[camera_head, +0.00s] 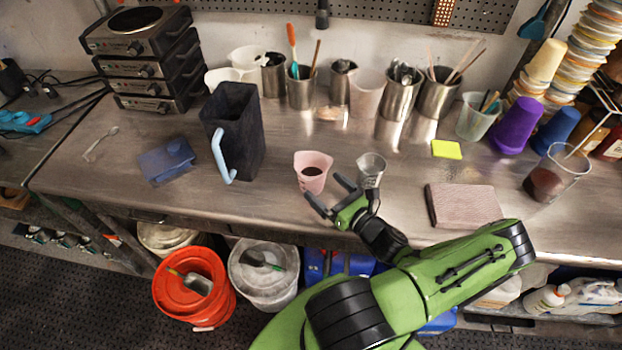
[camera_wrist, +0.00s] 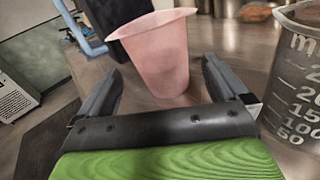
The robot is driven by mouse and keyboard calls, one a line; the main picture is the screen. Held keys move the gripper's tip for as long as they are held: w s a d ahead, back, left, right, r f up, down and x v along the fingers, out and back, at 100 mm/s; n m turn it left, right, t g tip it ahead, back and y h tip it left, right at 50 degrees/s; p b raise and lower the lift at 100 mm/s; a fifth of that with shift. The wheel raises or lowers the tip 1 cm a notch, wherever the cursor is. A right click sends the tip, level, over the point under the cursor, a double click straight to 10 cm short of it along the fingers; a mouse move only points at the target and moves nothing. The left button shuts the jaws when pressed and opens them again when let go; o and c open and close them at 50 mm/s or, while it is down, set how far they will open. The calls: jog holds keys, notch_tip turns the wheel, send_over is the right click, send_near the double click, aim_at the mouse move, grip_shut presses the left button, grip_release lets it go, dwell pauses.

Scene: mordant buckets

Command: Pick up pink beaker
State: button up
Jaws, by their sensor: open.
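The pink beaker (camera_head: 312,172) stands upright on the metal bench near its front edge, with something dark showing inside. In the wrist view the pink beaker (camera_wrist: 160,55) is just ahead, between the lines of the two fingers. My gripper (camera_head: 328,192) is open and empty, just in front of the beaker on the bench's front side. It also shows in the wrist view (camera_wrist: 160,85), with a finger on each side and the beaker's base near the fingertips. I cannot tell whether a finger touches it.
A clear measuring cup (camera_head: 371,170) stands close to the right of the beaker; it also shows in the wrist view (camera_wrist: 297,75). A tall black pitcher (camera_head: 238,130) with a light blue handle stands to the left. A pinkish notebook (camera_head: 466,204) lies at right. Buckets (camera_head: 190,290) stand below the bench.

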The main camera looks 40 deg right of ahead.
aim_at(303, 169)
jog(key=w, duration=0.7)
jog(key=shift+w+d+f, duration=0.1)
jog(key=shift+w+f, duration=0.15)
jog(key=shift+w, duration=0.1)
jog(key=shift+s, duration=0.1)
jog(key=c, duration=1)
jog(key=shift+c, duration=0.2)
jog(key=shift+r, duration=0.1)
